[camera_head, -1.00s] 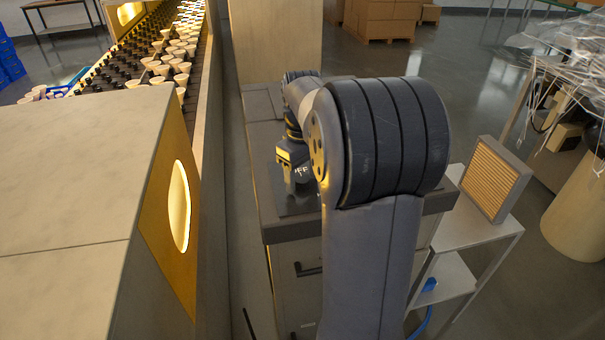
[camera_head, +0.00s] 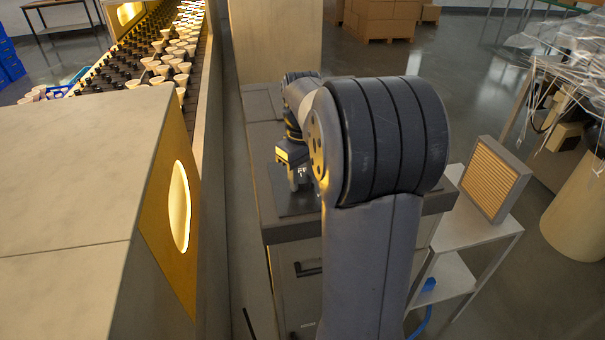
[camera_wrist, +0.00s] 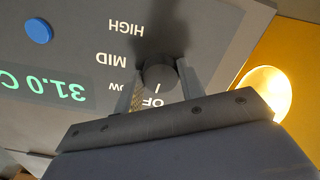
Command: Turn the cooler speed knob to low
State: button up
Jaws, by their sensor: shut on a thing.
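The dark round speed knob (camera_wrist: 160,75) shows in the wrist view on a grey control panel (camera_wrist: 75,60). My gripper (camera_wrist: 162,76) has one finger on each side of the knob and is shut on it. The labels HIGH, MID, a partly covered LOW and a partly covered OFF appear upside down around the knob. In the head view my gripper (camera_head: 295,172) is low over the grey cabinet, partly behind my arm, and the knob is hidden.
The panel has a green display (camera_wrist: 50,88) reading 31.0 C and a blue round button (camera_wrist: 39,31). A glowing round opening (camera_wrist: 267,92) in a yellow wall is close on the right. The conveyor housing (camera_head: 70,190) stands left of the cabinet (camera_head: 285,235). A filter-like panel (camera_head: 493,180) stands on a side table.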

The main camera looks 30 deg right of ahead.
aim_at(302, 179)
jog(key=m+p, duration=0.1)
jog(key=m, duration=0.2)
jog(key=shift+r+m, duration=0.1)
jog(key=shift+m, duration=0.3)
jog(key=shift+a+m+p, duration=0.1)
jog(key=shift+m+p, duration=0.6)
jog(key=shift+m, duration=1.3)
jog(key=o, duration=1)
notch_tip(302, 179, up, 11)
jog(key=shift+f+b, duration=0.15)
jog(key=shift+b, duration=0.2)
jog(key=shift+f, duration=0.1)
